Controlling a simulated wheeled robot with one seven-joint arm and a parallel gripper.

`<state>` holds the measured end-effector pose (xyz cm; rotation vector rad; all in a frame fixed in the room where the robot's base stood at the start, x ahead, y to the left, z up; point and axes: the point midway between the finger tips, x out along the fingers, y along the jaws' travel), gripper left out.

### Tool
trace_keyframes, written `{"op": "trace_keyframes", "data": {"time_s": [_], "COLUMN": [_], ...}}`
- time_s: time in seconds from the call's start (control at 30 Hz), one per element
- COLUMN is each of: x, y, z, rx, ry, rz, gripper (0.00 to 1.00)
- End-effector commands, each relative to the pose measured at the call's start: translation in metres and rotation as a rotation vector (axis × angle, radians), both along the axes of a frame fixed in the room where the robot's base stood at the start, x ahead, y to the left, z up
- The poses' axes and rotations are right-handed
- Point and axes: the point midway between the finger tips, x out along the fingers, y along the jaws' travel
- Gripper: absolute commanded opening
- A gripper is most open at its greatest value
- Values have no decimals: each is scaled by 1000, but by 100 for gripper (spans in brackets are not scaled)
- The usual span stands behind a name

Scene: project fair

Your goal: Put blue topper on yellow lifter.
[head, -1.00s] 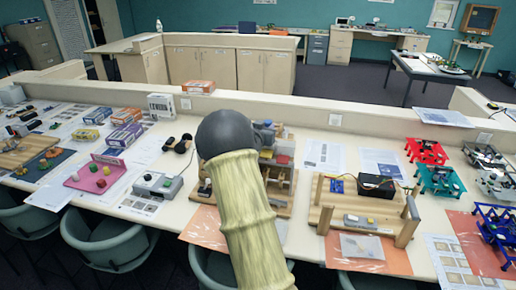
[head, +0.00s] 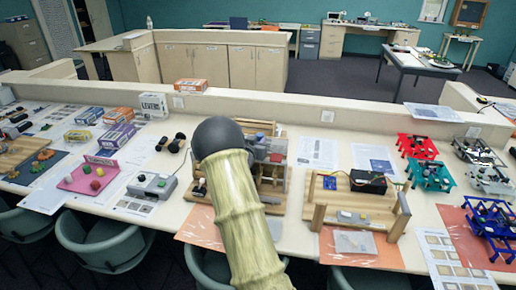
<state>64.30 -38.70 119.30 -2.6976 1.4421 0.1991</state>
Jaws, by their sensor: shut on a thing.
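A wooden stand (head: 272,184) with small coloured parts is on the table, partly hidden by the dark round joint and pale ribbed link of my arm. A red part (head: 277,157) shows on it. My gripper (head: 262,150) seems to be the grey shape just right of the dark joint, over the stand. Most of it is hidden. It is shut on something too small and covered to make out. I cannot pick out the blue topper or the yellow lifter for certain; both may be behind my arm or gripper.
Right of the stand is a wooden frame (head: 351,207) with a black box (head: 368,182). A grey control box (head: 152,186) and a pink board (head: 88,178) are to the left. Red (head: 417,146), teal (head: 429,175) and blue (head: 490,217) stands are on the right. A low partition (head: 330,116) runs behind.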

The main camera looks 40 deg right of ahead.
Motion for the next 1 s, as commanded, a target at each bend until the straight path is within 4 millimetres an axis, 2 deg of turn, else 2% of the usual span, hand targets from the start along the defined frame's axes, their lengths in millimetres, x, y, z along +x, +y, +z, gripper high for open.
{"op": "trace_keyframes", "data": {"time_s": [0.23, 0.5, 0.97, 1.0], "x": [-1, -1, -1, -1], "y": [-1, -1, -2, -2], "z": [-4, -34, -42, -41], "rx": [-1, 0, -1, -1], "ry": [1, 2, -1, -1], "rz": [-2, -2, -3, -3], "gripper": [5, 5, 5, 30]}}
